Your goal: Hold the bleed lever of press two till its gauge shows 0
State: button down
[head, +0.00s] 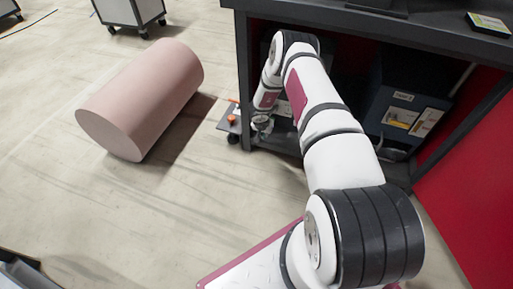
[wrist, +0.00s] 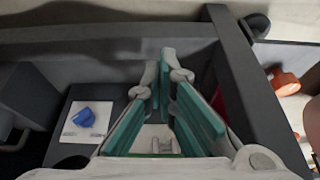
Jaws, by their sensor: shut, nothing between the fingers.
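My gripper (head: 262,124) is low at the left end of the space under the dark bench. In the wrist view my gripper (wrist: 165,68) has teal-padded fingers, shut and empty, in front of a dark grey surface. A blue knob or lever (wrist: 85,118) on a white plate (wrist: 72,132) sits left of the fingers, apart from them. I cannot tell whether it is the bleed lever. Under the bench in the head view stands a dark box (head: 385,88) with a small label too small to read. I cannot make out a gauge in either view.
The dark bench (head: 420,32) overhangs my arm, with a post beside my gripper. An orange knob (head: 232,119) is on a low wheeled base left of it; an orange part (wrist: 285,83) shows in the wrist view. A pink cylinder (head: 140,100) lies on open floor.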

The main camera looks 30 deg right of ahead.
jog(key=s+a+p, duration=0.3)
jog(key=s+a, duration=0.4)
jog(key=a, duration=0.2)
jog(key=shift+r, duration=0.3)
jog(key=shift+w, duration=0.1)
dwell(0.6)
